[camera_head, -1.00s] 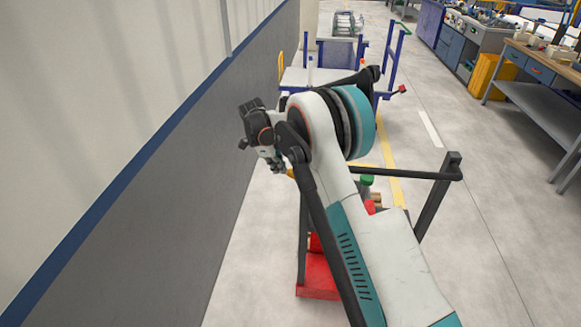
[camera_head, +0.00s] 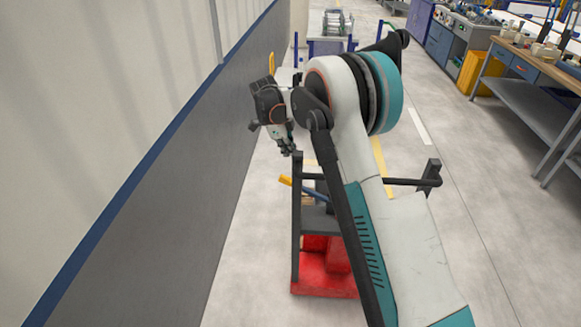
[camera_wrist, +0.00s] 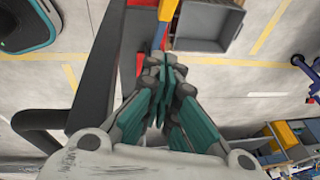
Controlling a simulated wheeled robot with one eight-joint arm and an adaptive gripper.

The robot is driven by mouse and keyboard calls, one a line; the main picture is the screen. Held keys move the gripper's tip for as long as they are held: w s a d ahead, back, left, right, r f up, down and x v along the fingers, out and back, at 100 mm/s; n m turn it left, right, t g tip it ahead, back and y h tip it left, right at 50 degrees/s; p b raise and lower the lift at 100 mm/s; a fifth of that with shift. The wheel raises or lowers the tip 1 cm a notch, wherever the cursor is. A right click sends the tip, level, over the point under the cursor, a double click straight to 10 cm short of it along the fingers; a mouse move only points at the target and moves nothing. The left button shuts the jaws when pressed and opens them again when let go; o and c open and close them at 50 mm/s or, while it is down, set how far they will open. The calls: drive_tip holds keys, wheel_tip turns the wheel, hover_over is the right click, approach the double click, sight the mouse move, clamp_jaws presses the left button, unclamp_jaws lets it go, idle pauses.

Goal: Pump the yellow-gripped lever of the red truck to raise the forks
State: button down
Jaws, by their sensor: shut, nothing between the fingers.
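The red truck (camera_head: 312,287) stands below my arm in the head view, with a red base and a dark upright frame. Its lever's yellow grip (camera_head: 286,181) sticks out left of the frame. In the wrist view a yellow-orange piece (camera_wrist: 167,10), apparently that grip, shows at the top edge with a blue rod below it. My gripper (camera_head: 288,150) points down just above the yellow grip in the head view, and a gap shows between them. The fingers (camera_wrist: 165,66) are shut and empty. My arm hides part of the truck; the forks cannot be made out.
A dark handle bar (camera_head: 400,182) extends right from the truck. A grey wall (camera_head: 190,180) runs along the left. A cart with reels (camera_head: 331,45) stands at the back, workbenches (camera_head: 535,75) at the right. The floor right of the truck is clear.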

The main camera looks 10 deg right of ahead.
drive_tip(key=b, duration=0.3)
hover_over(289, 181)
drive_tip(key=s+d, duration=0.2)
wheel_tip(289, 181, down, 9)
drive_tip(key=f, duration=0.1)
drive_tip(key=w+a+f+b, duration=0.1)
drive_tip(key=f, duration=0.1)
drive_tip(key=shift+w+b, duration=0.15)
drive_tip(key=shift+b, duration=0.15)
drive_tip(key=shift+w+a+f, duration=0.15)
drive_tip(key=shift+w+f, duration=0.05)
drive_tip(key=shift+f, duration=0.15)
drive_tip(key=shift+w+a+f+b, duration=0.15)
drive_tip(key=shift+a+f+b, duration=0.15)
drive_tip(key=shift+a+f, duration=0.2)
drive_tip(key=w+a+f+b, duration=0.1)
drive_tip(key=a+f+b, duration=0.2)
drive_tip(key=f, duration=1)
drive_tip(key=shift+w+a+f, duration=0.15)
drive_tip(key=shift+w+a, duration=0.15)
drive_tip(key=shift+a, duration=0.65)
drive_tip(key=v, duration=1.2)
